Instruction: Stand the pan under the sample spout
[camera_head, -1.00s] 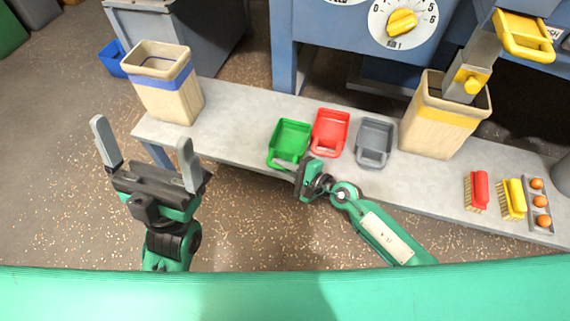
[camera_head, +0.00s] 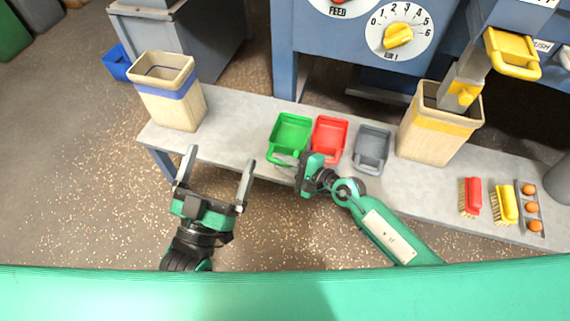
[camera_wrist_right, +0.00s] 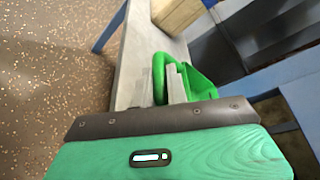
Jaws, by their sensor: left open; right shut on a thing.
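Three pans sit side by side on the grey bench: a green pan (camera_head: 291,133), a red pan (camera_head: 329,138) and a grey pan (camera_head: 371,148). My right gripper (camera_head: 297,165) is shut on the green pan's handle. The green handle loop (camera_wrist_right: 160,68) shows between the fingers in the right wrist view, with the pan's body partly hidden. My left gripper (camera_head: 217,168) is open and empty in front of the bench.
The bench (camera_head: 235,115) also holds a blue-banded bin (camera_head: 172,92) at the left and a yellow-banded bin (camera_head: 437,130). Red and yellow brushes (camera_head: 503,204) and a tray of orange balls (camera_head: 530,210) lie at the right. Bench space is free left of the green pan.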

